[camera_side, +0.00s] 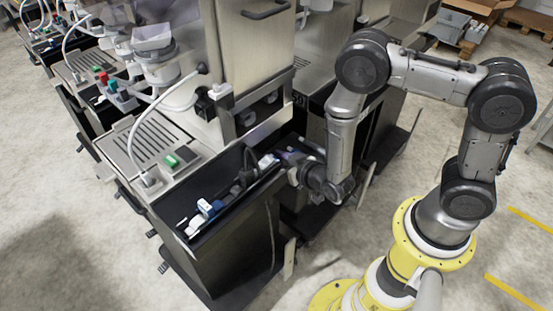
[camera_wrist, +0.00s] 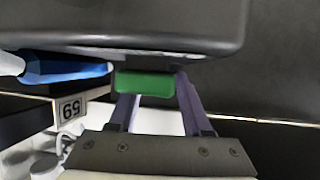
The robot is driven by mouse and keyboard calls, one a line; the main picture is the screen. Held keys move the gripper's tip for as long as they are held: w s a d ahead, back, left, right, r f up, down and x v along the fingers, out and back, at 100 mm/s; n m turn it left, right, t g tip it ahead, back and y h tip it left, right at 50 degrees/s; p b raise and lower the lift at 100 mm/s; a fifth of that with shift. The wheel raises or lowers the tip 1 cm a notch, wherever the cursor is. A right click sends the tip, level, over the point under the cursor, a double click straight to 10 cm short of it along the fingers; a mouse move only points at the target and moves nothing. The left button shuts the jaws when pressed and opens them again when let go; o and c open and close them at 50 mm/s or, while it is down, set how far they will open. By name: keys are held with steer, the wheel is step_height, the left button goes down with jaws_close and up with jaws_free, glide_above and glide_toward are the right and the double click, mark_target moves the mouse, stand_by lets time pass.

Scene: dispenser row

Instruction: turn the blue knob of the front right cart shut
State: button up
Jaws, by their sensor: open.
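A blue knob or handle (camera_wrist: 65,70) with a white end shows at the left of the wrist view, left of my fingers and apart from them. My gripper (camera_wrist: 155,88) is open, with its two purple fingers pointing at a green block (camera_wrist: 145,83) that lies between the fingertips; I cannot tell if they touch it. In the side view my gripper (camera_side: 284,157) is low at the right end of the cart's black tray (camera_side: 185,240).
A dark rounded body (camera_wrist: 130,22) fills the top of the wrist view, close above the fingertips. In the side view a white hose (camera_side: 150,115) arches over the cart's grated top (camera_side: 150,143). Open floor lies in front.

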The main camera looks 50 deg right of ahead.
steer(key=shift+s, duration=0.1)
steer(key=v, duration=1.3)
steer(key=shift+s, duration=0.35)
